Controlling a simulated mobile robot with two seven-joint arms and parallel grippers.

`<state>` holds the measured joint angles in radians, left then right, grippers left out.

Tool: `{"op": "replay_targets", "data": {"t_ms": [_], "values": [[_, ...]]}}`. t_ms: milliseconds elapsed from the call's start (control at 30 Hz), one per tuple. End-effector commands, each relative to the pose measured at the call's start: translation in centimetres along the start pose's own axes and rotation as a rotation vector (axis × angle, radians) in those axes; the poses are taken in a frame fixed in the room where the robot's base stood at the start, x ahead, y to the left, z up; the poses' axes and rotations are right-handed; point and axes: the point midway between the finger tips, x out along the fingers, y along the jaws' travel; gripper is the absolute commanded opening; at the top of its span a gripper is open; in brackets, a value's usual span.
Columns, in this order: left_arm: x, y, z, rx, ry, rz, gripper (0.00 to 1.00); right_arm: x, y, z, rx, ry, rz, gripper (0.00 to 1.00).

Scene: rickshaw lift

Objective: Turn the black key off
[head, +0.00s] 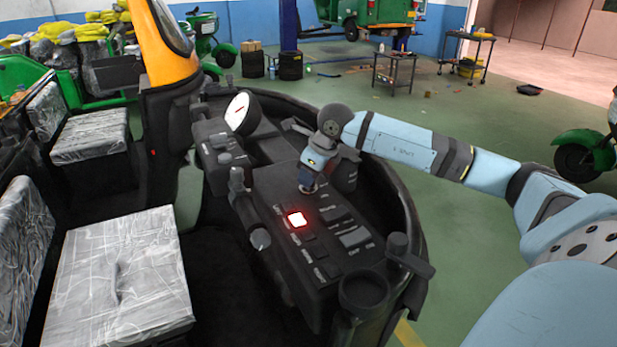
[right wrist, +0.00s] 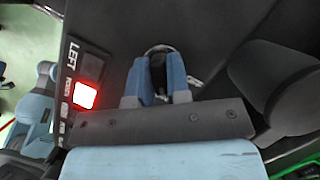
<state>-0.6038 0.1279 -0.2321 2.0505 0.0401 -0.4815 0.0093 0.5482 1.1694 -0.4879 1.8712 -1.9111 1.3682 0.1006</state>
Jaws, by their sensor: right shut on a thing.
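The black key (right wrist: 158,70) shows as a dark shape between the blue fingers in the right wrist view. A round rim is just beyond it on the dark control panel. My right gripper (right wrist: 160,82) is shut on the key. In the head view my right gripper (head: 308,182) points down onto the upper part of the control panel (head: 300,268) and hides the key there. A square button (head: 297,219) glows red near the gripper; the lit button also shows in the right wrist view (right wrist: 84,95). The key's turn angle cannot be told. My left gripper is not in view.
A white round gauge (head: 241,113) stands on the panel's far side. A black lever (head: 249,205) is at the panel's left and a dark knob (head: 399,246) at its right. Plastic-wrapped seats (head: 118,275) are at left.

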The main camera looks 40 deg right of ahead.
Motion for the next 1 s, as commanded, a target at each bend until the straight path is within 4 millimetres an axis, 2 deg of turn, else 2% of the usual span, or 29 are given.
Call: {"op": "replay_targets", "data": {"t_ms": [600,1000], "values": [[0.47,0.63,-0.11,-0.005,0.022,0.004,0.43,-0.07,-0.08,0.11,-0.518,-0.004,0.214,0.00],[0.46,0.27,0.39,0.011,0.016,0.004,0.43,-0.11,-0.10,0.11,-0.760,-0.003,0.313,0.00]]}}
